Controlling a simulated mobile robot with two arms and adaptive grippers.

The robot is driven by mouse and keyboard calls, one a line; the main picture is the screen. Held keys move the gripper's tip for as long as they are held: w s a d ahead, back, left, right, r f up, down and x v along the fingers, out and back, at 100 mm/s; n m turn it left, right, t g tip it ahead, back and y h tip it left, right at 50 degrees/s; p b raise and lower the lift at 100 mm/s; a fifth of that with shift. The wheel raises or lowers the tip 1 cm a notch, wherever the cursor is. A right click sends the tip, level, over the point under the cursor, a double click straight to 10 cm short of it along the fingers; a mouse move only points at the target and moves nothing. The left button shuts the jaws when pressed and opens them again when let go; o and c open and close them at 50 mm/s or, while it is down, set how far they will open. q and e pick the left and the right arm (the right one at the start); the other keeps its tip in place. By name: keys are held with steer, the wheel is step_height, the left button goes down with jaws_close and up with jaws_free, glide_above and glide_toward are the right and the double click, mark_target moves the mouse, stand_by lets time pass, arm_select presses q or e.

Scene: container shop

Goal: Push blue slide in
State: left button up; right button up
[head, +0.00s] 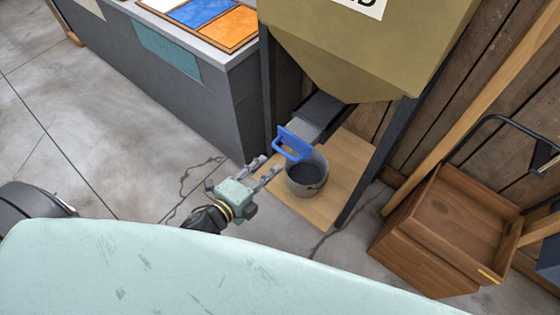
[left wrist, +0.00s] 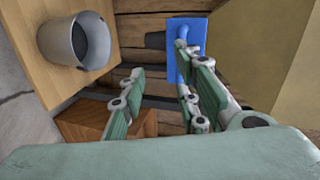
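The blue slide (head: 296,141), a plate with a loop handle, is at the lower end of the dark chute under the hopper. It also shows in the left wrist view (left wrist: 173,66), partly hidden behind one finger. The slide sticks out over the bucket. My left gripper (head: 270,165) is open and empty, just left of and in front of the handle. In the left wrist view its fingers (left wrist: 160,60) are spread, one overlapping the blue handle; I cannot tell if they touch. My right gripper is not in view.
A grey metal bucket (head: 307,187) with a dark inside stands on a wooden board (head: 345,165) below the chute. The tan hopper (head: 375,50) stands on dark legs. A grey counter (head: 165,85) is at left, wooden crates (head: 425,255) at right. Floor at left is clear.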

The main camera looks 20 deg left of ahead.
mark_target(285, 153)
arm_select(q)
steer(key=shift+m+h, duration=0.4)
steer(key=shift+m, duration=0.2)
steer(key=w+d, duration=0.1)
steer(key=w, duration=0.1)
steer(key=w+d, duration=0.1)
steer(key=w, duration=0.2)
steer(key=w+d+r, duration=0.1)
steer(key=w, duration=0.1)
steer(key=shift+w+d, duration=0.2)
steer(key=shift+c, duration=0.5)
steer(key=c, duration=0.6)
steer(key=shift+f, duration=0.1)
jaws_close()
steer(key=shift+s, duration=0.1)
